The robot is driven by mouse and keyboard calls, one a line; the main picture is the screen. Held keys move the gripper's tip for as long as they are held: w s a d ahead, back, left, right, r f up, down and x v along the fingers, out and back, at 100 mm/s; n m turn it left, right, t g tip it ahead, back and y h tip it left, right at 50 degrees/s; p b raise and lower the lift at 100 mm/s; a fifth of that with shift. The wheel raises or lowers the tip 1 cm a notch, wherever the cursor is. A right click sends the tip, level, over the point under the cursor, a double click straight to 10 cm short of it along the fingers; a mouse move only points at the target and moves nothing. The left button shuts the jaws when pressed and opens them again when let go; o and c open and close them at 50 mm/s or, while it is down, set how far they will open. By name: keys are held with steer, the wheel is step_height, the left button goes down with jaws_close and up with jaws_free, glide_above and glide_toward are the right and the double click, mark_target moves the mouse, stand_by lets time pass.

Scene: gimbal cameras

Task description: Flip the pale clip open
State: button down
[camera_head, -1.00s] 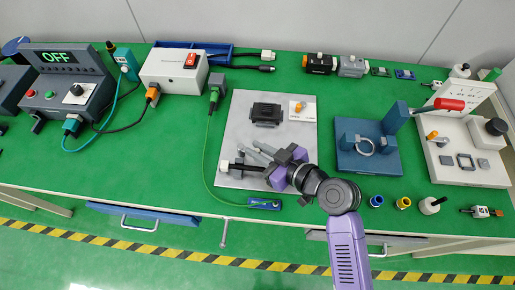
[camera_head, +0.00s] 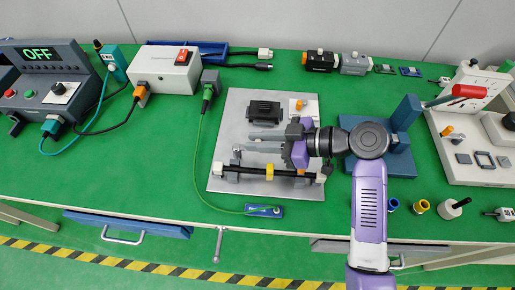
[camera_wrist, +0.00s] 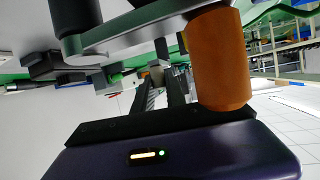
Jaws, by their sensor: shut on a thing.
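My gripper (camera_head: 246,143) reaches left over the grey plate (camera_head: 226,118), above the black rod (camera_head: 252,170). Its two long fingers are close together near an upright pale grey piece, seemingly the pale clip (camera_head: 237,154), at the rod's left part. In the wrist view the fingers (camera_wrist: 159,84) narrow toward a small pale thing between their tips; its shape is too small to make out. The gripper is shut on it. The clip's lower part and hinge are not clear. An orange knob (camera_wrist: 220,60) fills the near right of the wrist view.
The rod carries a yellow collar (camera_head: 269,172) and rests on grey supports. A black block (camera_head: 264,109) and a white piece with an orange knob (camera_head: 299,104) sit behind the fingers. A blue fixture (camera_head: 404,122) stands right, behind my arm. A green cable curves along the plate's left.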

stand_by(0.3)
steer(key=c, duration=1.4)
jaws_free()
steer(key=shift+o, duration=0.2)
steer(key=shift+d, duration=0.1)
steer(key=v, duration=0.7)
steer(key=shift+d+r, duration=0.15)
steer(key=shift+d, duration=0.15)
